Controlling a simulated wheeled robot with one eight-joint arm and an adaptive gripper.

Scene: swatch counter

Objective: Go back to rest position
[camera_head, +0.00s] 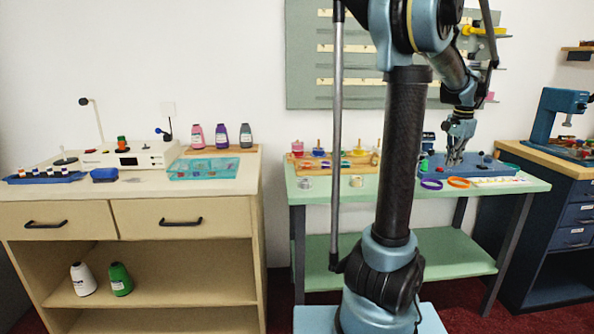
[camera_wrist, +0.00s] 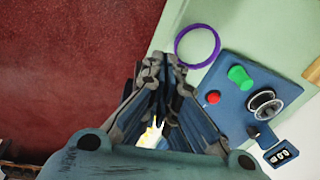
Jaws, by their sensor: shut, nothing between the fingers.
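My gripper (camera_head: 454,162) hangs at the end of my arm over the blue device on the right part of the green table. In the wrist view my gripper (camera_wrist: 164,66) points away from the camera, its fingers closed together at the tips with nothing held. The blue device (camera_wrist: 235,110) carries a red button (camera_wrist: 213,97), a green knob (camera_wrist: 240,77) and a dark and silver dial. A purple ring (camera_wrist: 197,45) lies on the table beside it, just right of the fingertips in the picture. My arm column hides part of the table in the head view.
The green table (camera_head: 310,186) also holds a paint rack, small jars and an orange ring (camera_head: 458,183). A wooden cabinet (camera_head: 120,193) with several bottles and a teal tray (camera_head: 205,170) stands left. A dark blue cabinet (camera_head: 571,212) stands right. Red floor shows between them.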

